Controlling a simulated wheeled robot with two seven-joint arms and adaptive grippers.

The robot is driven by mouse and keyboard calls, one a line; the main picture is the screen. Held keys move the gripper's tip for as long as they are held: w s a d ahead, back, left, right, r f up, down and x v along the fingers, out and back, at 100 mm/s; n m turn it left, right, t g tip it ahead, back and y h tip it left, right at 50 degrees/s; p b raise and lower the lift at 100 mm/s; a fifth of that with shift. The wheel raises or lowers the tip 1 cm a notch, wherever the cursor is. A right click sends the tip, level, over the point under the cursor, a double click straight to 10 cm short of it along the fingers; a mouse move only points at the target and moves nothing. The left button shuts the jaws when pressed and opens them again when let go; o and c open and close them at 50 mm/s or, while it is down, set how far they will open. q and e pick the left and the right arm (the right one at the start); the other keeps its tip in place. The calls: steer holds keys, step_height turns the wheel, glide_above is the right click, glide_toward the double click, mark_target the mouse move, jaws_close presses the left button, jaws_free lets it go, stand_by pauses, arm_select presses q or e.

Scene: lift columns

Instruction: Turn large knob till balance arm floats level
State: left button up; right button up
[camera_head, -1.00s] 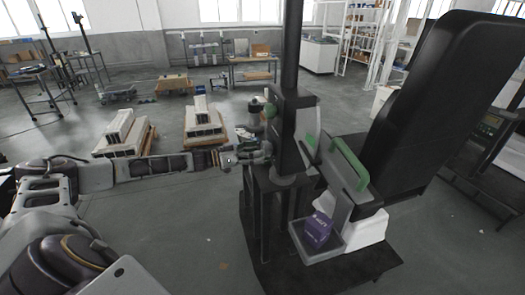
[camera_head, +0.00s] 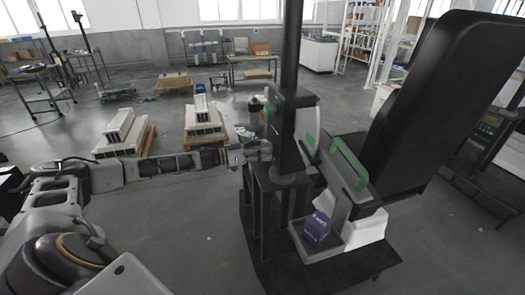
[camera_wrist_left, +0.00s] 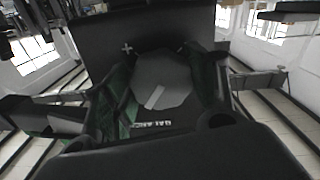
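The large knob (camera_wrist_left: 163,85) is a grey faceted disc with a white line tilted to the right; lettering that seems to read "BALANCE" is below it. My left gripper (camera_wrist_left: 165,95) has a dark finger against each side of the knob, seemingly shut on it. In the head view my left gripper (camera_head: 257,150) is at the left side of the black column, and the knob is not clear there. The balance arm (camera_head: 335,203) comes forward from the column with a green bar (camera_head: 348,163) beside it. Its grey tray (camera_head: 322,252) holds a purple box (camera_head: 317,227). My right gripper is not in view.
A black column (camera_head: 290,130) stands on a dark base (camera_head: 350,275). A large black panel (camera_head: 430,90) rises to the right. White stacked blocks on pallets (camera_head: 204,128) are behind my left arm. The grey floor in front is clear.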

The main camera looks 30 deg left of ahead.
arm_select(q)
steer(key=c, duration=0.4)
steer(key=shift+o, duration=0.2)
